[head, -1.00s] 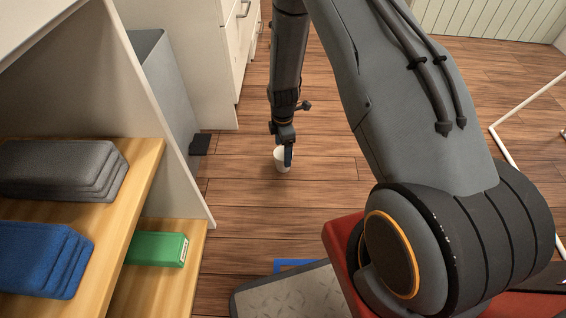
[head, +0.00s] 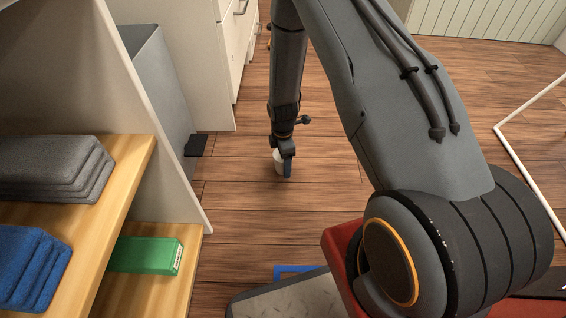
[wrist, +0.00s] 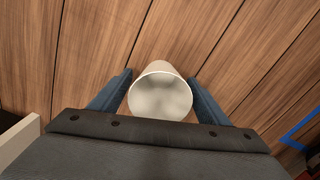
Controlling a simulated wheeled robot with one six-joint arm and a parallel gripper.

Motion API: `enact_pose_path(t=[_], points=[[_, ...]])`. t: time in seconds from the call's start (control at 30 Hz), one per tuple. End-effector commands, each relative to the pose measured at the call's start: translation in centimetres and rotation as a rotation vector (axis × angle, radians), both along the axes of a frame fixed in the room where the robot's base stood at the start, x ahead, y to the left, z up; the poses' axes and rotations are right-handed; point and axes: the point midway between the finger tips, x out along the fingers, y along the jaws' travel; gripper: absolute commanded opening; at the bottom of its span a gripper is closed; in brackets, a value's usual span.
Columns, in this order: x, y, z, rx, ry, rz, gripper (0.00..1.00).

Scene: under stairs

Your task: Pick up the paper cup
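The white paper cup (head: 278,160) stands on the wooden floor, partly hidden by my gripper in the head view. In the wrist view the cup (wrist: 160,92) shows its open rim and empty inside. My gripper (head: 287,172) is down at the cup. Its two blue-grey fingers (wrist: 160,88) are spread, one on each side of the cup. Narrow gaps seem to show beside the rim; contact lower down cannot be made out.
White drawers (head: 190,65) stand behind. A white frame (head: 510,145) lies at right. Floor around the cup is clear.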

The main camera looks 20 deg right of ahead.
Motion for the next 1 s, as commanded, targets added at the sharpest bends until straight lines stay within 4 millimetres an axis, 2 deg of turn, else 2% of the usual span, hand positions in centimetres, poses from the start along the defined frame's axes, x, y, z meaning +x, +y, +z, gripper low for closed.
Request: enact_pose_path(t=[0.03, 0.2, 0.67, 0.87, 1.0], points=[[0.0, 0.0, 0.0, 0.000, 0.000, 0.000, 0.60], [0.0, 0.0, 0.0, 0.000, 0.000, 0.000, 0.35], [0.0, 0.0, 0.5, 0.000, 0.000, 0.000, 0.35], [-0.1, 0.0, 2.9, 0.000, -0.001, 0.000, 0.35], [-0.1, 0.0, 5.5, 0.000, -0.001, 0.000, 0.35]])
